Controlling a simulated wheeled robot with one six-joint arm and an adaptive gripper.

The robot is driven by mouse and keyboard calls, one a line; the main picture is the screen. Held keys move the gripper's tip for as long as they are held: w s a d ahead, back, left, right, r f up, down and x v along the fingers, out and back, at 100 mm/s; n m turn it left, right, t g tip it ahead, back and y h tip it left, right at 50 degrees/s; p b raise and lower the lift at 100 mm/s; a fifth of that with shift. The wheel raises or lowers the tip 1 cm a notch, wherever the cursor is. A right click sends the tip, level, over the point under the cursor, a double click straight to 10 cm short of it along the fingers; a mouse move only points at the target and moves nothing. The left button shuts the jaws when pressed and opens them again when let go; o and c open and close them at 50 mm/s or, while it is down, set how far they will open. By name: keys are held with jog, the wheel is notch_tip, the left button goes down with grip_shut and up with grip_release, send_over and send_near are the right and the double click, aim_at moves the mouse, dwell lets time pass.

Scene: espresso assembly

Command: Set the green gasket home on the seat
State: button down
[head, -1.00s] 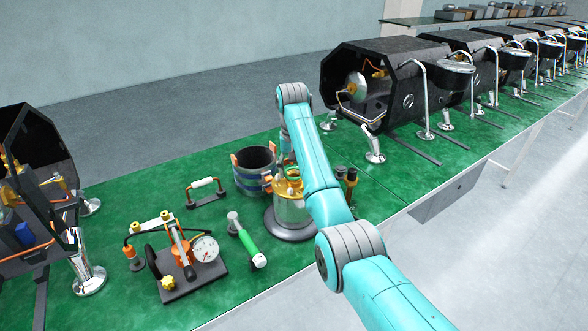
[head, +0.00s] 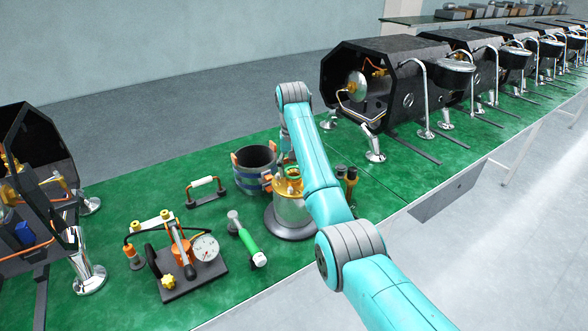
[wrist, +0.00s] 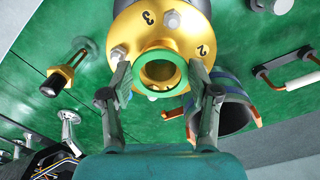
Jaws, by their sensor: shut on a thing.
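The green gasket (wrist: 160,94) is a ring held between the two fingertips of my gripper (wrist: 161,70) in the wrist view. It lies in front of the middle of a gold flange (wrist: 140,30) marked 3 and 2, ringed by bolts. Through the ring I see a gold round opening. I cannot tell whether the gasket touches the seat or hovers just off it. In the head view the flange tops a steel vessel (head: 289,212) on a dark round base. My arm hides part of it, and the gasket is not clear there.
A dark banded pot (head: 253,168) stands close behind-left of the vessel. A green-handled tool (head: 247,240), a white-handled bracket (head: 206,190) and a gauge rig (head: 185,262) lie to the left. Small dark-topped fittings (head: 350,180) stand at right. Black machine housings (head: 385,75) line the back right.

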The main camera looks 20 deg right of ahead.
jog(key=shift+f, duration=0.85)
dwell(1.0)
jog(key=shift+c, duration=1)
grip_release()
jog(key=shift+r, duration=0.1)
